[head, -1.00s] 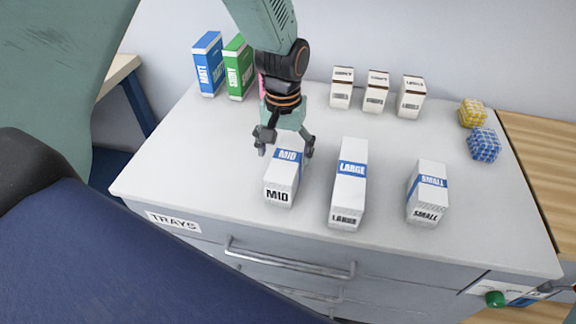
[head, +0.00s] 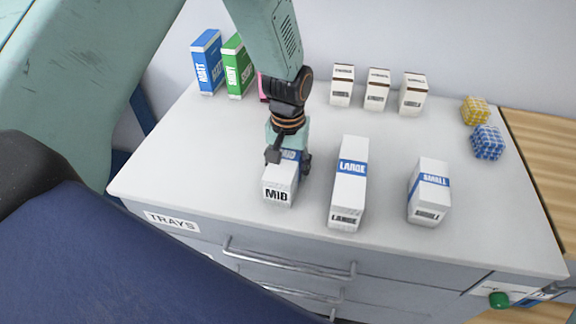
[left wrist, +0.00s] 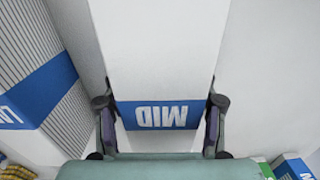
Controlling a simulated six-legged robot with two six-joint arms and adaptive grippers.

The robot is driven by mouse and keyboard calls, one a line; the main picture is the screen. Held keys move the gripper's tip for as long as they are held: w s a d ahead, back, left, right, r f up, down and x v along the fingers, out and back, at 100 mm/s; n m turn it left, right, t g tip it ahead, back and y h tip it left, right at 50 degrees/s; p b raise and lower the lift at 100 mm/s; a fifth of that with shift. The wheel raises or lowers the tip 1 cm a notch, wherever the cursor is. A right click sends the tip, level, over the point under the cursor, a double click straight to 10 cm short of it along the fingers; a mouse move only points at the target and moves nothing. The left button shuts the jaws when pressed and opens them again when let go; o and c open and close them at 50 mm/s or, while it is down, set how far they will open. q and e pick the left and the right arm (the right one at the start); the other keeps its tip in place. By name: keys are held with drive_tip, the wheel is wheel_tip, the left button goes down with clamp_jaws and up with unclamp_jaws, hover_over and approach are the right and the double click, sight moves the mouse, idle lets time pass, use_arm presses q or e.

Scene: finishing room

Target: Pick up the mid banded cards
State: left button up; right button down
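The mid banded cards (head: 279,191) are a white upright block with a blue MID band, at the left of the front row on the grey cabinet top. My left gripper (head: 289,160) reaches down over their rear part, one finger on each side. In the left wrist view, the mid banded cards (left wrist: 165,50) lie between the fingers of my left gripper (left wrist: 161,103), which press at both sides of the blue band. The block still appears to stand on the top.
The large (head: 348,190) and small (head: 428,195) banded blocks stand to the right. Blue (head: 207,62) and green (head: 238,66) boxes, partly hidden pink one and several small white boxes (head: 377,90) stand behind. Yellow (head: 475,110) and blue (head: 487,142) cubes lie at right.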

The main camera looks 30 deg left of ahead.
use_arm(q)
drive_tip(key=shift+s+a+r, duration=0.15)
drive_tip(key=shift+s, duration=0.2)
drive_tip(key=c, duration=0.4)
drive_tip(key=shift+w, duration=0.3)
drive_tip(key=c, duration=0.5)
